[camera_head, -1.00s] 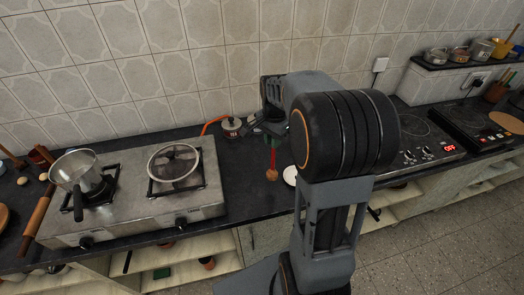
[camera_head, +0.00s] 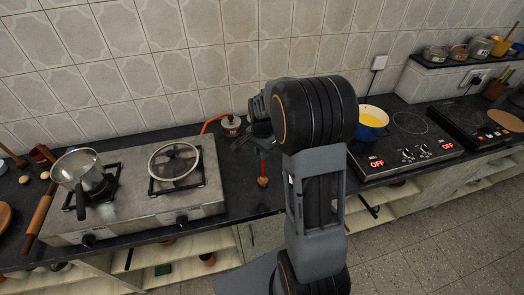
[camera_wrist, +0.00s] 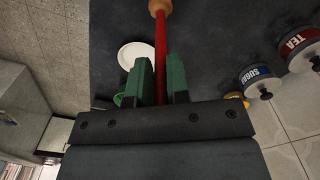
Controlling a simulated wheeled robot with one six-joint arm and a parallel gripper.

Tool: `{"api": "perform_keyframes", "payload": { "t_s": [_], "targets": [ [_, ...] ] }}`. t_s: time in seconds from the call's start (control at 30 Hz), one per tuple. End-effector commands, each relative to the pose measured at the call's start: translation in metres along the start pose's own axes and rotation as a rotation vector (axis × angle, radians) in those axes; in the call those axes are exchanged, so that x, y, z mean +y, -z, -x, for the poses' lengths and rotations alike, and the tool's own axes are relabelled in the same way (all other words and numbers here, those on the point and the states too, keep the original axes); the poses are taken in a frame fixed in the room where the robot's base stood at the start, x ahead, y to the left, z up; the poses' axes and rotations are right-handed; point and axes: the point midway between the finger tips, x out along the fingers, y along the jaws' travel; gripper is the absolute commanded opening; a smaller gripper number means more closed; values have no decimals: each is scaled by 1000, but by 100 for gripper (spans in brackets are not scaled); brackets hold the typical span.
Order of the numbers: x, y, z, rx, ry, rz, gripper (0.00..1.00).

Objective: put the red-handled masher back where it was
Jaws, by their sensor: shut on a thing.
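The masher has a thin red handle (camera_wrist: 161,45) ending in a pale wooden knob (camera_wrist: 158,7). My gripper (camera_wrist: 160,78) is shut on the red handle, with a green finger on each side of it. In the head view the handle (camera_head: 262,167) and its knob (camera_head: 263,182) show over the dark counter, to the right of the gas stove. I cannot tell whether the masher touches the counter. Its mashing end is hidden by my gripper and arm.
A white dish (camera_wrist: 137,53) lies beside the handle. Jars labelled SUGAR (camera_wrist: 259,82) and TEA (camera_wrist: 298,50) stand near the wall. The gas stove (camera_head: 135,190) is at left. A blue pot (camera_head: 369,123) with yellow contents stands on the cooktop at right.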

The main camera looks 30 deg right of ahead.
Motion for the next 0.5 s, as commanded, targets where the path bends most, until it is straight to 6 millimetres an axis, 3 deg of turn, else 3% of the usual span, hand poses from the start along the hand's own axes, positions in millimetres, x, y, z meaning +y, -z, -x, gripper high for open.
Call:
{"api": "perform_keyframes", "payload": {
  "t_s": [0.2,0.23,0.5],
  "targets": [
    [0,0,-4,0,0,0,0],
    [0,0,-3,0,0,0,18],
    [0,0,-2,0,0,0,42]
  ]
}}
